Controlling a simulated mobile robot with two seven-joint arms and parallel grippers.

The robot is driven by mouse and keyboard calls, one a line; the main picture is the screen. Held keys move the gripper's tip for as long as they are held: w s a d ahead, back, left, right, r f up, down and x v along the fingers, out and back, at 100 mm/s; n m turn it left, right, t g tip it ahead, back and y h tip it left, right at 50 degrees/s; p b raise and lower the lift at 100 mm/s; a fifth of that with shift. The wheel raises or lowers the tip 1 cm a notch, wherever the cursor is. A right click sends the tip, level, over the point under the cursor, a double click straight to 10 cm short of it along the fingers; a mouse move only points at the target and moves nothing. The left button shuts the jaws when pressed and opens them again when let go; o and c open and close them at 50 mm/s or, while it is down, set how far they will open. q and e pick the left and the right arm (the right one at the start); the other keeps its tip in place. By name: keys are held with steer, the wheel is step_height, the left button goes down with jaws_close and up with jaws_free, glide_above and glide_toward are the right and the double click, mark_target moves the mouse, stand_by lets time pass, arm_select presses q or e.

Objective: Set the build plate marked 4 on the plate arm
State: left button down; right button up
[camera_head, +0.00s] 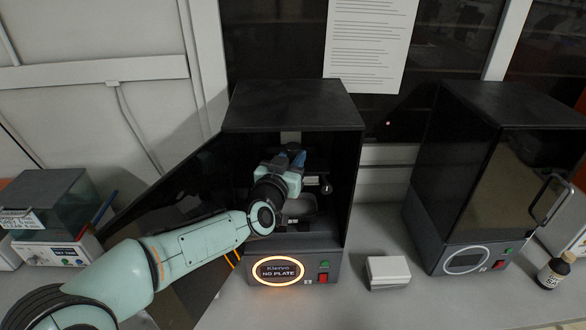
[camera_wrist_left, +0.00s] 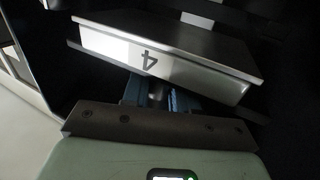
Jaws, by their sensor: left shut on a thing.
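The build plate marked 4 (camera_wrist_left: 165,52) shows in the left wrist view as a grey metal slab with a black "4" on its pale front edge. It looks tilted in that view. My left gripper (camera_head: 290,158) reaches into the open left printer (camera_head: 292,108) and is shut on the plate; its blue fingers also show below the plate in the left wrist view (camera_wrist_left: 160,97). In the head view the gripper hides most of the plate and the plate arm. Whether the plate touches the arm I cannot tell. My right gripper is out of view.
The left printer's display (camera_head: 279,271) reads "NO PLATE" inside a lit orange ring. Its dark door (camera_head: 165,185) stands open to the left. A closed second printer (camera_head: 490,180) stands right. A white box (camera_head: 388,271) and a brown bottle (camera_head: 553,272) sit on the bench.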

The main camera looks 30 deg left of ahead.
arm_select(q)
steer(key=w+a+f+b, duration=0.2)
steer(key=w+a+b, duration=0.1)
steer(key=w, duration=0.4)
steer(key=shift+w+a, duration=0.15)
steer(key=shift+a, duration=0.6)
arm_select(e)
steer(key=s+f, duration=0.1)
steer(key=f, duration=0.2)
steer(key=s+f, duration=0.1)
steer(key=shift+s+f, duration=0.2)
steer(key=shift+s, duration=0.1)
arm_select(q)
steer(key=shift+w+f, duration=0.1)
steer(key=shift+f+b, duration=0.55)
steer(key=shift+b, duration=0.15)
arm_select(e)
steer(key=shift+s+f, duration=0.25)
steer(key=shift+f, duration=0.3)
arm_select(q)
steer(key=c, duration=0.8)
jaws_free()
steer(key=shift+f, duration=0.1)
